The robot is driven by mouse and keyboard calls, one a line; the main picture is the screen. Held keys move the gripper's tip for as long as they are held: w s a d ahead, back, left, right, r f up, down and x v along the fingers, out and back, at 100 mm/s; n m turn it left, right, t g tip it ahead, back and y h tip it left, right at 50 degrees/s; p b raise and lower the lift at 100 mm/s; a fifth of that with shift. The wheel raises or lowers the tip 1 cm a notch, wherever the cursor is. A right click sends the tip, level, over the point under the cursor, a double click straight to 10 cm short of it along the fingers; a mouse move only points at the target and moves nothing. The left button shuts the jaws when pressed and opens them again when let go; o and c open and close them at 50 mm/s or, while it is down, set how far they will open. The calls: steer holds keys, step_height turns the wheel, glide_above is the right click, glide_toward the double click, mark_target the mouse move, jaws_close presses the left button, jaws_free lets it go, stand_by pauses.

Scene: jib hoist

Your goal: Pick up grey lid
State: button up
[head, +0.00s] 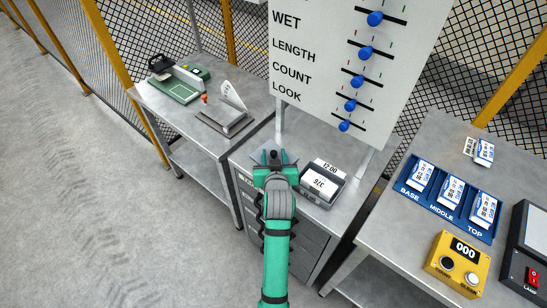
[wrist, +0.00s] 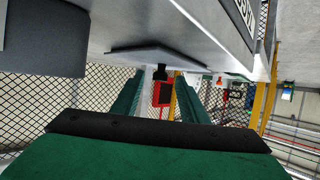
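The grey lid (wrist: 150,55) is a flat plate with a short black knob. In the wrist view it appears upside down, lying flat against the grey bench surface. The black knob (wrist: 161,73) shows in line with the gap between my green fingers, near their tips. In the head view the lid (head: 257,156) is mostly hidden behind my gripper (head: 275,157), with the dark knob showing between the fingertips. My gripper is open, with a clear gap between the fingers. I cannot tell how far the knob sits between them.
A dark grey box (head: 322,184) with labels stands right of my gripper on the drawer bench (head: 240,160). A white sign board (head: 330,70) with blue knobs rises behind. The left table (head: 185,118) holds a green device; the right one has a blue tray (head: 433,207) and yellow counter (head: 458,264).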

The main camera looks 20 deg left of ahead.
steer(key=shift+w, duration=0.1)
steer(key=shift+a, duration=0.1)
jaws_close()
